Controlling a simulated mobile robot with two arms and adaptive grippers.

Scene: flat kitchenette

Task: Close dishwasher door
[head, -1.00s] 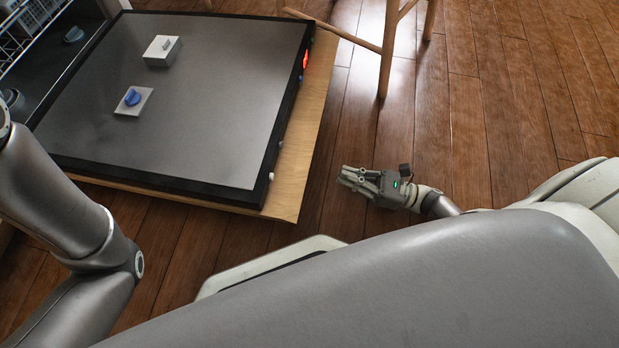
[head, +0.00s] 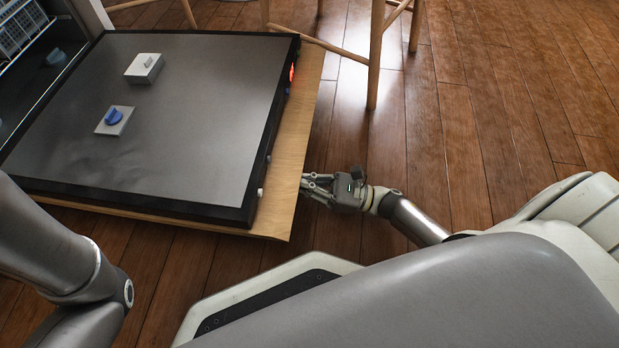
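The dishwasher door (head: 190,165) lies folded down flat, its dark metal inner face up and its wooden front panel (head: 300,140) showing along the right edge. My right gripper (head: 308,188) is low, right beside the door's near right edge. Its fingertips are at or just under the wooden panel's edge, and I cannot tell whether they touch it. The fingers look spread, with nothing seen between them. My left arm shows at the lower left, but its gripper is out of view.
A dishwasher rack (head: 20,30) shows inside the machine at the top left. Wooden chair or stool legs (head: 375,55) stand just beyond the door's far right corner. The wooden floor (head: 490,120) to the right is clear.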

